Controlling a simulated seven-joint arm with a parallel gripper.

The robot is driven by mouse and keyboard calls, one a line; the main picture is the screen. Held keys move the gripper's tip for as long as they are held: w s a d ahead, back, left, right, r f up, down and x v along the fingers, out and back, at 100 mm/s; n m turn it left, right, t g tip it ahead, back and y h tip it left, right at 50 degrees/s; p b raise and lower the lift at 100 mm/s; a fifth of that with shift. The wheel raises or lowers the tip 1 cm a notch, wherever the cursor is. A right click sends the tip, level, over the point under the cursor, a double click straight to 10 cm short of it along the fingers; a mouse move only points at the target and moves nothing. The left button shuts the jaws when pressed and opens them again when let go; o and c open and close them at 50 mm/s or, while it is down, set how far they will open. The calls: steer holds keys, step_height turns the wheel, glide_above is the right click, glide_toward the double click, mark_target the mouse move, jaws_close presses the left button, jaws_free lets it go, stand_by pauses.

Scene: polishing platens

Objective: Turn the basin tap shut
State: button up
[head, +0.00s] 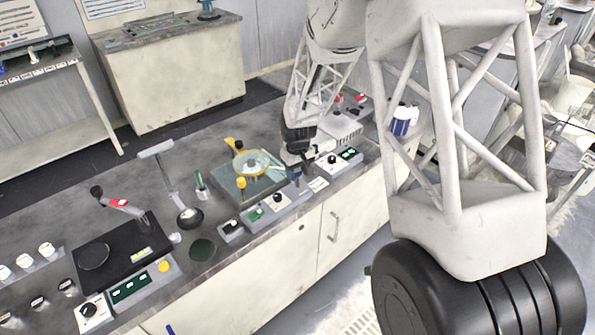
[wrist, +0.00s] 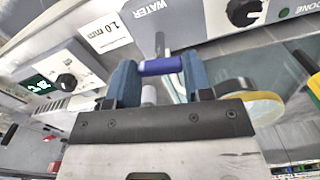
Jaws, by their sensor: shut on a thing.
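In the wrist view the tap's blue handle (wrist: 160,66) lies crosswise between the two blue fingers of my gripper (wrist: 161,72). The fingers are shut on it from both ends. A grey post shows just below the handle, and a thin dark stem above it. In the head view my gripper (head: 296,174) is low at the right edge of the polishing basin (head: 228,188). The tap is mostly hidden there by my gripper. How far the tap is turned cannot be told.
A control box (head: 275,205) with knobs, labelled WATER in the wrist view, stands along the basin's front. Another box with a black knob (wrist: 66,82) and a green display is to the right in the head view. A black platen unit (head: 105,252) stands at the bench's left.

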mark_target(298, 173)
steer(key=m, duration=1.2)
steer(key=shift+m, duration=2)
steer(key=o, duration=0.9)
steer(key=shift+r, duration=3.9)
